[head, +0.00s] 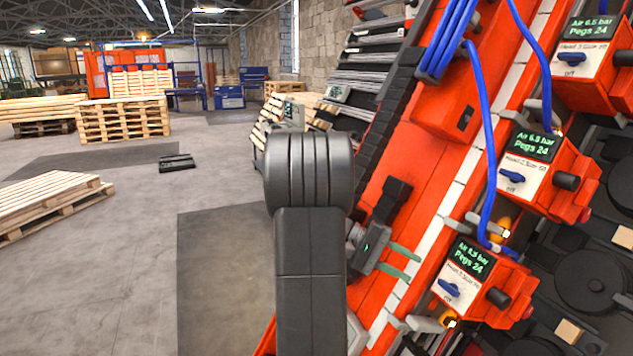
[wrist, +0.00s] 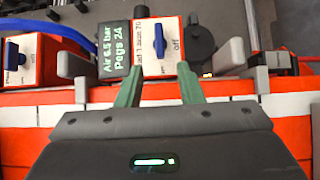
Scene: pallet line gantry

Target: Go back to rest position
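My gripper (head: 411,263) shows in the head view beside the orange gantry beam, its two green fingers pointing right toward the lowest red control box (head: 482,290). In the wrist view my gripper (wrist: 160,70) is open, with a clear gap between the fingers and nothing held. A red control box (wrist: 148,48) with a dark display and a blue knob (wrist: 159,41) marked off lies just beyond the fingertips. I cannot tell whether the fingertips touch it.
The orange beam (head: 400,190) slants up to the right, close to my arm. Two more red boxes (head: 540,172) (head: 597,65) with blue hoses (head: 487,150) sit along it. Pallets (head: 122,120) stand at the back left. The grey floor at left has free room.

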